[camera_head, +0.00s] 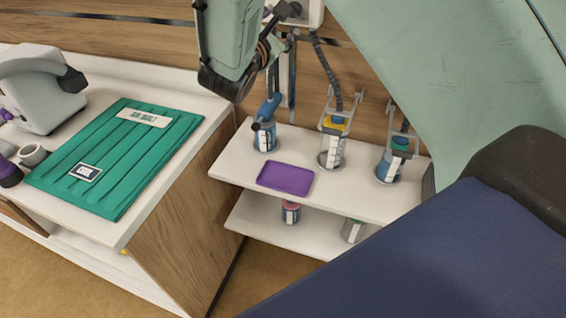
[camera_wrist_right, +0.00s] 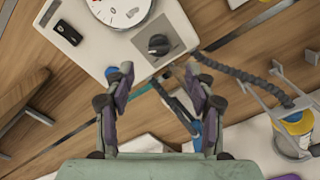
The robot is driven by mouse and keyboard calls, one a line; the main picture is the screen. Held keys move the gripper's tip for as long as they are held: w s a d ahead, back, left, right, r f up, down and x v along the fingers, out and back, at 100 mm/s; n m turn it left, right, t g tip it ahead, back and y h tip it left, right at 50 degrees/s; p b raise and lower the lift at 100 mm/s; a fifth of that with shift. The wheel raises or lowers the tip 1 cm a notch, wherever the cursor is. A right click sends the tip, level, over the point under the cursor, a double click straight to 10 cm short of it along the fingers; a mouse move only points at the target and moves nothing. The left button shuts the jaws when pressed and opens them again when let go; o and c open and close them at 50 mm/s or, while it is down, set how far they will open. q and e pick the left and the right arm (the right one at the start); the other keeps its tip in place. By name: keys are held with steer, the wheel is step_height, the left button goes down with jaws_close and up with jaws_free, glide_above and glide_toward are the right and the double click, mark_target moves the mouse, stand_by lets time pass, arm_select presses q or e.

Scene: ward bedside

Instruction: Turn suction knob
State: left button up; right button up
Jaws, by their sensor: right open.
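The suction unit is a white panel (camera_wrist_right: 182,30) on the wood wall. It carries a dark round knob (camera_wrist_right: 158,45) on a grey square and a round gauge (camera_wrist_right: 120,8) with a red mark. My right gripper (camera_wrist_right: 160,76) is open, its two fingers spread below the knob in the wrist view, with nothing between them touching the knob. In the head view only part of the white panel (camera_head: 314,14) shows at the top edge, partly hidden by my right arm. The knob cannot be clearly made out there. My left gripper is not in view.
Corrugated hoses (camera_wrist_right: 240,72) hang beside the unit. A counter at left bears a green mat (camera_head: 140,160).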

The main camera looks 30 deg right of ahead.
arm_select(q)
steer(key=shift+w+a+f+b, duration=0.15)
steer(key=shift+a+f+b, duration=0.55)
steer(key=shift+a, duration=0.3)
arm_select(e)
steer(key=s+a+f+m+g+y, duration=0.1)
steer(key=s+a+f+g+y, duration=0.1)
steer(key=f, duration=0.6)
steer(key=s+a+f+m+g+y, duration=0.2)
steer(key=s+a+f+g+y, duration=0.1)
steer(key=s+f, duration=0.4)
steer(key=s+a+f+m+g+y, duration=0.1)
steer(key=s+f+g+y, duration=0.3)
steer(key=f, duration=0.6)
steer(key=shift+s+a+f, duration=0.15)
steer(key=shift+s+a, duration=0.4)
steer(key=shift+a, duration=0.35)
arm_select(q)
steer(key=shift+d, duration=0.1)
arm_select(e)
steer(key=shift+d, duration=0.1)
